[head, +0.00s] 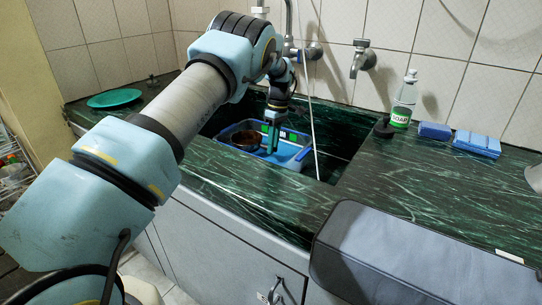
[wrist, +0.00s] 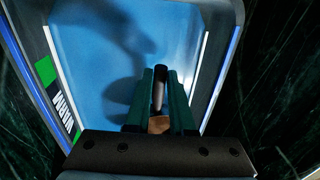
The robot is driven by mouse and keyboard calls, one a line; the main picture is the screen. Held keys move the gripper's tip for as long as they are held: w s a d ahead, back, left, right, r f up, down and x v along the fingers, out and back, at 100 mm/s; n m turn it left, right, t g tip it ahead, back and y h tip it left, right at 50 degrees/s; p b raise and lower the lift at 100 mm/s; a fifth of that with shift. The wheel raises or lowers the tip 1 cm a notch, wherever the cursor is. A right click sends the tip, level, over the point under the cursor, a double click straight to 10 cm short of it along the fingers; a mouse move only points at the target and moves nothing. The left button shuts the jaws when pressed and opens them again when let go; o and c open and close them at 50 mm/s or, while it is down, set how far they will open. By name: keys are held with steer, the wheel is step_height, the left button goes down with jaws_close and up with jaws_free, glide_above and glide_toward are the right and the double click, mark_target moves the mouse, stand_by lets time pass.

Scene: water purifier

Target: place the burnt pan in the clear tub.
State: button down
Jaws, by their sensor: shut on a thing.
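The clear tub (head: 296,160) sits in the sink, with blue showing inside it and blue edges. The burnt pan (head: 246,138), brown and dark, is within the tub's outline at its left side in the head view. My gripper (head: 271,148) points down over the tub, right of the pan. In the wrist view, my gripper (wrist: 160,72) is shut on the pan's dark handle (wrist: 159,88), with a bit of brown below it between the fingers. The tub (wrist: 222,75) surrounds the fingers there. Whether the pan touches the tub floor is unclear.
The dark green counter (head: 390,205) surrounds the sink. A faucet (head: 363,58) is on the wall behind. A soap bottle (head: 403,100), a blue sponge (head: 435,131) and blue cloths (head: 477,143) stand at right. A green plate (head: 114,98) lies at left.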

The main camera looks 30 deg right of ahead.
step_height(320, 180, down, 7)
steer(key=shift+r+p, duration=0.1)
steer(key=shift+p, duration=0.2)
steer(key=c, duration=0.8)
jaws_free()
steer(key=r, duration=0.4)
steer(key=d+r, duration=0.1)
steer(key=r, duration=0.2)
steer(key=w+d+r+b, duration=0.1)
steer(key=r, duration=0.3)
steer(key=shift+r, duration=0.35)
